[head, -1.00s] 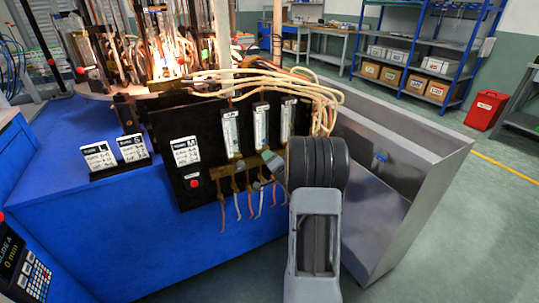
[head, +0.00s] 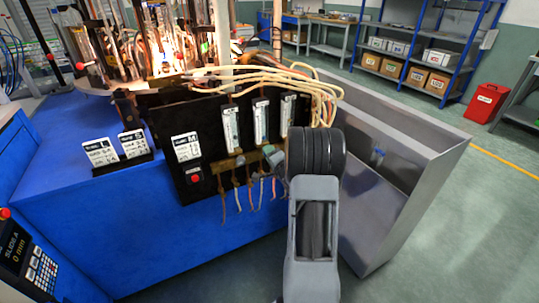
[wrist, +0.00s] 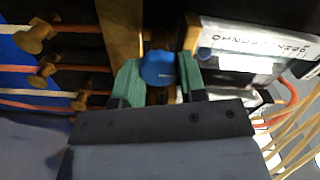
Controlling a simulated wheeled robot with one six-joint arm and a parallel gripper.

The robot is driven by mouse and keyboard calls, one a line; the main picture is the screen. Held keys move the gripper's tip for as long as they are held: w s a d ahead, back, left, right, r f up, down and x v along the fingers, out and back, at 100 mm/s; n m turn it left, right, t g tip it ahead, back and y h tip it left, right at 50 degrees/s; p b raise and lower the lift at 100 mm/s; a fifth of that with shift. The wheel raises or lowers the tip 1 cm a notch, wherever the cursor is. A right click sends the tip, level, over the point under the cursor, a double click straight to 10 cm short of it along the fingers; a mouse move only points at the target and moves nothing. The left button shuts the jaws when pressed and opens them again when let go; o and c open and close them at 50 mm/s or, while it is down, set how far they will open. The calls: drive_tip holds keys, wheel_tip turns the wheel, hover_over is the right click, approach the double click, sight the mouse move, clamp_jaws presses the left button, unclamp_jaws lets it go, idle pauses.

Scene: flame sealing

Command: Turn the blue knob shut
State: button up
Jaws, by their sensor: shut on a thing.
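The blue knob (wrist: 158,68) shows in the wrist view, between the two green fingertips of my gripper (wrist: 158,80). My gripper is shut on the knob, with one finger on each side of it. In the head view my gripper (head: 273,158) is at the lower right of the black panel (head: 212,183), below the right-hand flow tube (head: 287,117). My own wrist partly covers that area and the blue knob cannot be made out there.
Several brass fittings with coloured hoses (wrist: 40,72) lie left of the knob in the wrist view. Pale hoses (head: 290,78) arch above the panel. A grey metal bin (head: 415,185) stands right of my arm. Lit glassware (head: 160,55) stands behind the panel.

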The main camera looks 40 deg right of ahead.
drive_tip(key=o, duration=0.9)
drive_tip(key=s, duration=0.4)
drive_tip(key=s+a+p, duration=0.1)
drive_tip(key=s, duration=0.8)
drive_tip(key=shift+s+a, duration=0.35)
drive_tip(key=shift+a, duration=0.05)
